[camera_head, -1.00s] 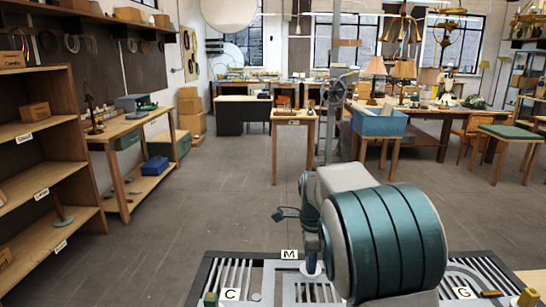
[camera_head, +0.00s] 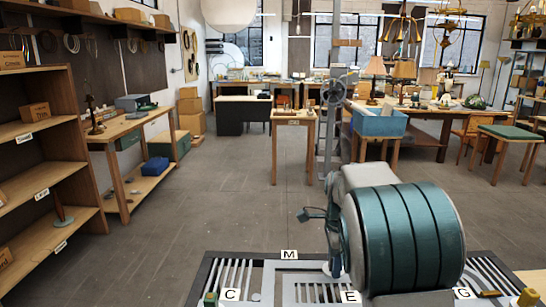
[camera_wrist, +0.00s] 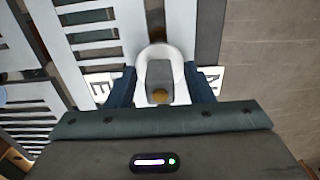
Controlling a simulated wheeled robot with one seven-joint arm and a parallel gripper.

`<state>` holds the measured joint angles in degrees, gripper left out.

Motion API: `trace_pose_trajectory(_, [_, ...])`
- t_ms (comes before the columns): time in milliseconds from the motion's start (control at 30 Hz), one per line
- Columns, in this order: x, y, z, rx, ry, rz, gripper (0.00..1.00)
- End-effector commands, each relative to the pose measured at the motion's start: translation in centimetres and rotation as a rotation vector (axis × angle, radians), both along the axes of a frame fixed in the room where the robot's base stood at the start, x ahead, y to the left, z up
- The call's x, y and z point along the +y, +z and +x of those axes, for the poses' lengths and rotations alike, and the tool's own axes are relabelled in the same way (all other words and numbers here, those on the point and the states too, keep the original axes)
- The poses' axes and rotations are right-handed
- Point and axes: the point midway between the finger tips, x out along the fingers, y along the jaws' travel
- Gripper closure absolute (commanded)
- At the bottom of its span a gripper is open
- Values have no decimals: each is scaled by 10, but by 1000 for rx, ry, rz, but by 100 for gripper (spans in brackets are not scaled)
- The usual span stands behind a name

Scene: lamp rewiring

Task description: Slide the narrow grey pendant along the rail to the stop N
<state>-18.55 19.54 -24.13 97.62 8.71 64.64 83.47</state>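The pale grey pendant (camera_wrist: 160,58), rounded with a brass-coloured knob, sits between my blue fingers in the wrist view. A dark slot (camera_wrist: 155,18) runs up the wrist view from the pendant. A partly covered label (camera_wrist: 209,77), seemingly N, lies beside the right finger. In the head view my arm hides that spot.
The slotted grey board (camera_head: 270,278) carries labels M (camera_head: 289,254), E (camera_head: 349,296), C (camera_head: 230,295) and G (camera_head: 463,293). A brass-coloured piece (camera_head: 528,297) stands at its right end. Open floor lies beyond; a wooden shelf (camera_head: 45,190) stands left.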

Motion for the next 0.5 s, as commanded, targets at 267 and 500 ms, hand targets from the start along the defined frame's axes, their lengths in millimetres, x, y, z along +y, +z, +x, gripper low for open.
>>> trace_pose_trajectory(267, [0,0,0,2,0,0,51])
trace_pose_trajectory(500, [0,26,1,-4,1,1,51])
